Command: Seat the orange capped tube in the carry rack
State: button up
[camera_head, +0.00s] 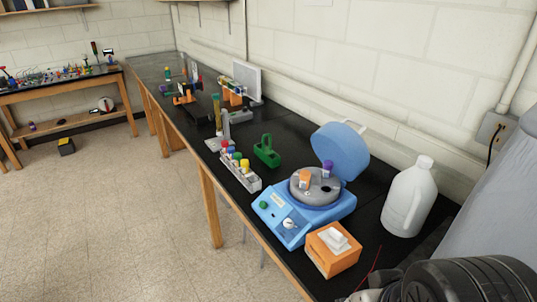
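An orange capped tube (305,178) stands in the rotor (318,190) of a blue centrifuge (292,217), whose lid (340,150) is open. A purple capped tube (327,169) stands beside it in the same rotor. A green rack with a handle (266,153), which looks like the carry rack, stands on the black bench behind and left of the centrifuge. No tube shows in it, but its slots are too small to make out. Dark parts of my arm fill the lower right corner. My gripper's fingers are not in view.
A pale rack (241,173) with several colour-capped tubes stands left of the centrifuge, near the bench's front edge. An orange tissue box (332,250) and a white jug (408,198) stand near the centrifuge. Other equipment crowds the bench's far end. Some black bench top (290,140) is clear behind the green rack.

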aim_at(265, 153)
jog(key=i+j+z, duration=0.25)
jog(key=i+j, duration=1.1)
jog(key=j, duration=0.15)
